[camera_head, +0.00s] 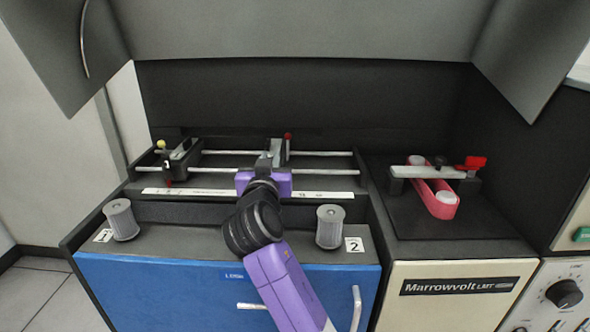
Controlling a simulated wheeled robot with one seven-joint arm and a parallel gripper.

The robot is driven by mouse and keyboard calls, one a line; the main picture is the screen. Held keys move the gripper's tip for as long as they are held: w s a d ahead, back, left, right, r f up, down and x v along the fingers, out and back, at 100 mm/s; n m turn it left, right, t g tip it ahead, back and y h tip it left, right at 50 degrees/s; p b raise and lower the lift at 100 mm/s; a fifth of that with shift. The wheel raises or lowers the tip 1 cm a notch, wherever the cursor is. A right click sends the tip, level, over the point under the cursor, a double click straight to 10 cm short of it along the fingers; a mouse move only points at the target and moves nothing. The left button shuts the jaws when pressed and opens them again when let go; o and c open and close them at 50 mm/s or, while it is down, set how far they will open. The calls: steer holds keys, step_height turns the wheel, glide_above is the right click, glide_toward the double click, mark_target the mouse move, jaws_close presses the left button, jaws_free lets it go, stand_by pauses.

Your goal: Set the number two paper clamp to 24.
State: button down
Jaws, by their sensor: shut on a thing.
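The number two paper clamp (283,150) is a dark block with a red-tipped pin, on two horizontal metal rails (325,153) right of centre. Its lower front is hidden by my gripper (268,160), which is shut on it; the fingertips are small and partly hidden. The number one clamp (180,158), marked 1, sits near the left end of the rails. A white scale strip (215,192) runs below the rails. My gripper and wrist cover its middle, and its numbers are too small to read, so I cannot tell the clamp's setting.
Grey knobs stand in front, one by label 1 (121,219) and one by label 2 (330,226). My arm passes between them. A raised grey cover (300,30) hangs above. The rails right of clamp two are clear.

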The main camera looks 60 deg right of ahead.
steer(key=w+a, duration=0.1)
steer(key=w, duration=0.1)
steer(key=w+a+b, duration=0.1)
steer(key=w, duration=0.1)
steer(key=shift+a+f, duration=0.1)
steer(key=shift+a, duration=0.05)
steer(key=shift+w+a, duration=0.1)
steer(key=shift+a, duration=0.05)
steer(key=c, duration=1.4)
jaws_free()
steer(key=shift+w, duration=0.1)
steer(key=shift+o, duration=0.2)
steer(key=b+v, duration=0.1)
steer(key=v, duration=0.7)
